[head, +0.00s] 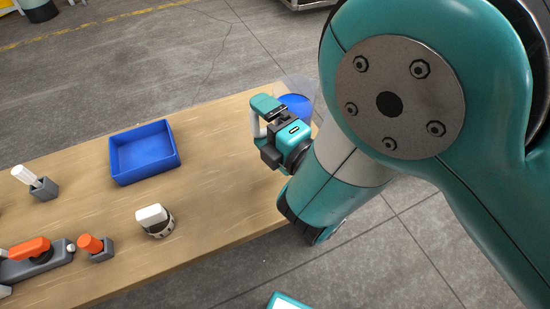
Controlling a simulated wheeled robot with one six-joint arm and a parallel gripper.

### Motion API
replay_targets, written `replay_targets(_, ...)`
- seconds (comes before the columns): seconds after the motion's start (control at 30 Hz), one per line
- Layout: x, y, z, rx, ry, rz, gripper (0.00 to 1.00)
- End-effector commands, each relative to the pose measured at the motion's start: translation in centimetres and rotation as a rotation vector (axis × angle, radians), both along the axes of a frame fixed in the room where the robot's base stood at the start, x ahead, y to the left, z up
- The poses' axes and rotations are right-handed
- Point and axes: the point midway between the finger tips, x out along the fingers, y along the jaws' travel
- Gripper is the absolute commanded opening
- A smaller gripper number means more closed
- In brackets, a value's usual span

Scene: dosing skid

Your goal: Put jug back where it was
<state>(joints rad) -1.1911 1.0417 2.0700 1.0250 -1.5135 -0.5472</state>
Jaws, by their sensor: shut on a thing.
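The jug (297,103) is clear, with blue showing inside it, near the far right corner of the wooden table. A pale upright part, which looks like its handle, shows beside my gripper. My gripper (262,117), teal and black, is shut on the jug at its near left side. The gripper and my arm hide much of the jug. I cannot tell whether its base touches the table or is held above it.
A blue open tray (115,160) lies empty on the wooden table (215,180). A white-topped round part (154,220), an orange-knobbed block (95,247), an orange-handled valve (35,250) and a grey holder with a white stick (38,183) stand left. The table between tray and gripper is clear.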

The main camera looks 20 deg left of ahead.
Motion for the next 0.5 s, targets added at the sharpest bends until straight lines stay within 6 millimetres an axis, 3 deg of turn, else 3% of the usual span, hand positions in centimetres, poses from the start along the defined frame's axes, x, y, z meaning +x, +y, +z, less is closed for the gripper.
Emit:
replay_targets(0.03,0.0,0.0,-2.1,0.001,-0.002,0.000,0.44)
replay_targets(0.2,0.1,0.0,-5.7,0.002,-0.001,-0.001,0.44)
replay_targets(0.33,0.1,0.0,-7.7,0.001,-0.003,-0.001,0.44)
replay_targets(0.5,0.0,0.0,-8.7,0.001,-0.002,0.000,0.44)
